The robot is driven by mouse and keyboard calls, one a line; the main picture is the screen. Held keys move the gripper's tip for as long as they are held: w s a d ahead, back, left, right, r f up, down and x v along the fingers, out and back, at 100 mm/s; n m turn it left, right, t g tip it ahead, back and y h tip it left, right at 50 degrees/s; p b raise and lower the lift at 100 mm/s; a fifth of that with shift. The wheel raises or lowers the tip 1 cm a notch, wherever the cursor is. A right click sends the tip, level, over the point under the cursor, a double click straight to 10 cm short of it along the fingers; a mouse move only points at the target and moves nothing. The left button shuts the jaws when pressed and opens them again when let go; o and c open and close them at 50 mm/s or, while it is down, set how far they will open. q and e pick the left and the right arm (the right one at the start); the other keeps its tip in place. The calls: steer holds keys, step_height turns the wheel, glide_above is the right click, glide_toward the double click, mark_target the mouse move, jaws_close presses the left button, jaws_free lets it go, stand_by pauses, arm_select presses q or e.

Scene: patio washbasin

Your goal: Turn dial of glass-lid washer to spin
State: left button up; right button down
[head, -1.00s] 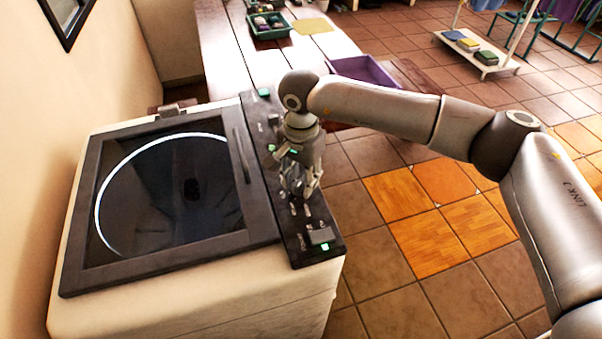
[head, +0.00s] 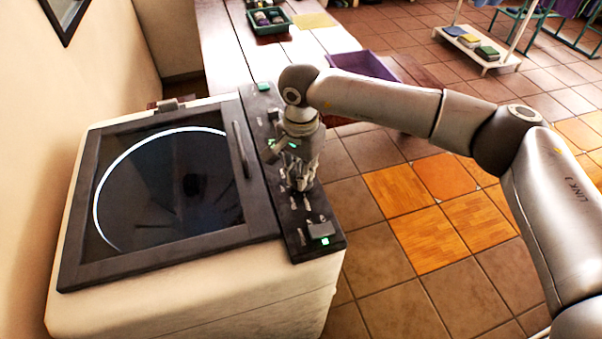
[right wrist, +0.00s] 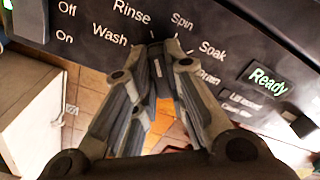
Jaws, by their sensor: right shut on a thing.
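The glass-lid washer (head: 210,300) stands at the left, its lid (head: 165,195) shut. Its dark control panel (head: 325,213) runs along the right side. My right gripper (head: 300,184) points down over the middle of this panel. In the right wrist view, my right gripper's fingers (right wrist: 160,46) are closed together on the dial, which they largely hide. Labels Wash, Rinse, Spin (right wrist: 182,21), Soak and Drain fan around it. Short white marks show beside the fingertips, below Rinse and Spin. I cannot tell which label the dial points to. My left gripper is not in view.
A green Ready light (right wrist: 267,81) is lit on the panel. A table (head: 235,55) behind the washer holds a green crate (head: 268,27). A purple bin (head: 365,64) is behind my right arm. The tiled floor at right is open.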

steer(key=m+b, duration=0.4)
steer(key=b, duration=0.1)
steer(key=shift+w+f+b, duration=0.1)
steer(key=shift+f+b, duration=0.1)
steer(key=shift+b, duration=0.1)
steer(key=shift+w+a+r+m+b, duration=0.1)
steer(key=shift+r+m+b, duration=0.1)
steer(key=shift+m+b, duration=1.2)
steer(key=shift+m, duration=0.3)
steer(key=c, duration=1.5)
jaws_free()
steer(key=shift+o, duration=0.2)
step_height(320, 180, up, 12)
